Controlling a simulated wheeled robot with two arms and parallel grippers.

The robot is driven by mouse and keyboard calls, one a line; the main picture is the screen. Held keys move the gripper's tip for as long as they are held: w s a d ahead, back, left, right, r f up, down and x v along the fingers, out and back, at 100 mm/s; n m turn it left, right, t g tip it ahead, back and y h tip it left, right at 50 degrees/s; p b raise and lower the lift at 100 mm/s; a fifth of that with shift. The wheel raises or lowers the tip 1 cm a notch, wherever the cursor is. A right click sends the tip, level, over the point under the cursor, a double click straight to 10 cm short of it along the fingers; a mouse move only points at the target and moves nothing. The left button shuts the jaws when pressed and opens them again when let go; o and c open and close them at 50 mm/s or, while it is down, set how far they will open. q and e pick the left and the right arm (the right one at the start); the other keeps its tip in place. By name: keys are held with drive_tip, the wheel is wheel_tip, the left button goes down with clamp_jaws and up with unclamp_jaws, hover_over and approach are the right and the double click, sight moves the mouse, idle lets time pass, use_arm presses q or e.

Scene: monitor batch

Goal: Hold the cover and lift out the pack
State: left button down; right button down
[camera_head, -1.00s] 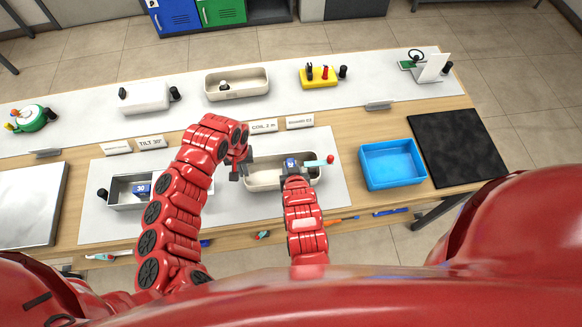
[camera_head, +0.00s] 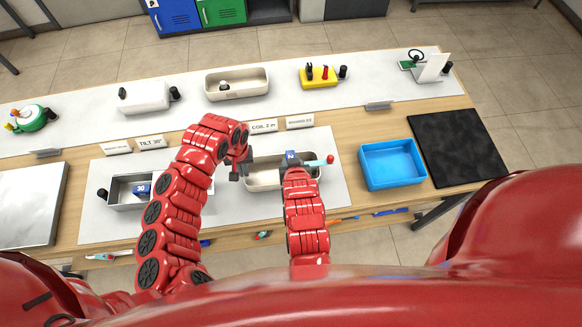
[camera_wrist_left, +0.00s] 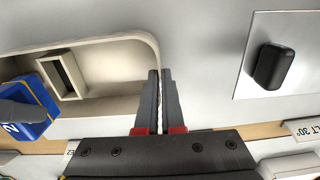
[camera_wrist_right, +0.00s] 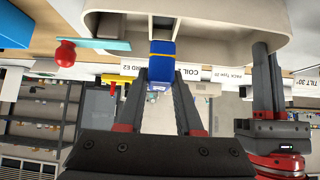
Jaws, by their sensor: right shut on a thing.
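The blue pack (camera_head: 290,155), marked 2, is between my right gripper's fingers (camera_wrist_right: 161,78). In the left wrist view the pack (camera_wrist_left: 36,110) has a yellow band and appears clear of a cream slot box (camera_wrist_left: 62,76), whose opening looks empty. The teal cover (camera_head: 316,162) with a red knob (camera_head: 330,159) sits at the tray's right end, apart from my left gripper. My left gripper (camera_head: 241,172) is at the tray's left end, its fingers (camera_wrist_left: 160,100) close together about the wall; contact is unclear.
A blue open bin (camera_head: 392,164) stands right of the tray, beside a black mat (camera_head: 455,146). Small label signs (camera_head: 262,127) stand behind the tray.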

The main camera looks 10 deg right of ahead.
use_arm(q)
drive_tip(key=c, duration=1)
unclamp_jaws()
drive_tip(key=shift+o, duration=0.2)
drive_tip(key=shift+r, duration=0.1)
wheel_tip(320, 180, up, 12)
